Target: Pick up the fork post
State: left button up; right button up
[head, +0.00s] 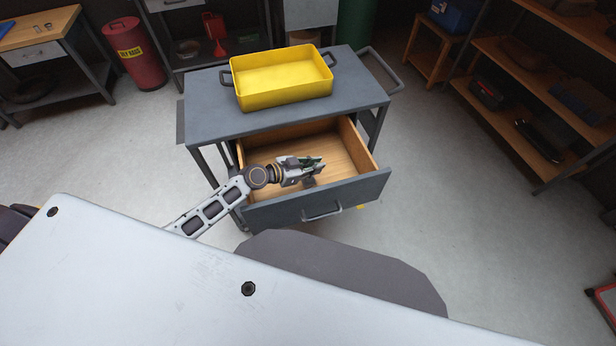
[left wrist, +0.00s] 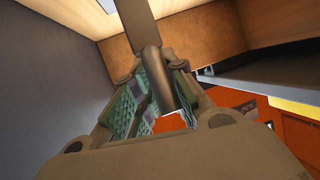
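A grey post-like piece (left wrist: 152,65), which looks like the fork post, shows in the left wrist view. It has a flat upper part and a rounded rod reaching down between my fingers. My left gripper (head: 318,165) is inside the open wooden drawer (head: 345,150); it also shows in the left wrist view (left wrist: 158,95). Its teal-padded fingers look apart, on either side of the rod; I cannot tell whether they touch it. In the head view a small dark piece (head: 309,182) shows just below the fingers, mostly hidden. My right gripper is not in view.
The drawer belongs to a grey cart (head: 220,105). Its front panel (head: 350,198) and side walls stand around my gripper. A yellow tray (head: 285,95) sits on the cart top. Shelves (head: 510,55) stand at the right, and a red drum (head: 135,55) at the back left.

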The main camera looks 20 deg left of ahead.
pick_arm(q)
grip_shut()
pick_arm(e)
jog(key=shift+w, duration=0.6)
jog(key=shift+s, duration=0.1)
pick_arm(q)
jog(key=shift+r, duration=0.75)
notch_tip(320, 180, up, 7)
jog(key=shift+r+p, duration=0.2)
jog(key=shift+p, duration=0.45)
jog(key=shift+r, duration=0.6)
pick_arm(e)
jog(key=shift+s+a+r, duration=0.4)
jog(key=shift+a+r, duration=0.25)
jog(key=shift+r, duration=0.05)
